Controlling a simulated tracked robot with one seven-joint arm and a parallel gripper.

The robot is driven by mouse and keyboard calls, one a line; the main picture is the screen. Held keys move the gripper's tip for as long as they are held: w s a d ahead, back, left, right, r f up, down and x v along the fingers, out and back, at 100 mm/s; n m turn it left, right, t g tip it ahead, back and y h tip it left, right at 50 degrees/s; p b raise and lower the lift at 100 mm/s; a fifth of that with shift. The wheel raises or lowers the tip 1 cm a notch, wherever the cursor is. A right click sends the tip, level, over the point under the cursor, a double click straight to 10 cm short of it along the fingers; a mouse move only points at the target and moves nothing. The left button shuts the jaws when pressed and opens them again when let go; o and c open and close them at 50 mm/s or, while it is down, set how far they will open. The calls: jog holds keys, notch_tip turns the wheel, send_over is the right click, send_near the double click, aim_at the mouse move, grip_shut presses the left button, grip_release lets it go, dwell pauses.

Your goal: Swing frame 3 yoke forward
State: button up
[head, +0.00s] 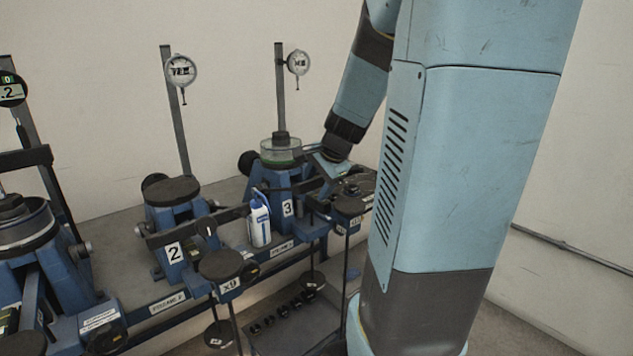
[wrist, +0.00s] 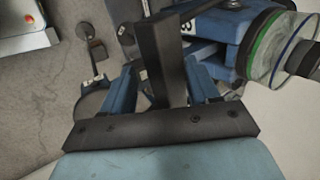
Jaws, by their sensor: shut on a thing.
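Frame 2 (head: 173,254) stands to the left, with another frame (head: 62,265) at the far left. A white bottle (head: 259,220) stands between frames 2 and 3. A dial gauge (head: 298,62) is on a post behind frame 3. Hanging round weights and a low dark tray (head: 290,335) are in front.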

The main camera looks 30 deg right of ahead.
jog(key=shift+a+r, duration=0.1)
jog(key=shift+a, duration=0.15)
dwell(0.3)
jog(key=shift+r, duration=0.1)
jog(key=shift+s+r, duration=0.1)
jog(key=shift+r, duration=0.15)
jog(key=v, duration=1.3)
jog(key=s+a+f+n+h, duration=0.1)
jog(key=s+a+f+n, duration=0.2)
jog(key=s+a+n, duration=0.9)
jog(key=a+n, duration=0.4)
jog(key=shift+s+f, duration=0.15)
jog(key=shift+s, duration=0.1)
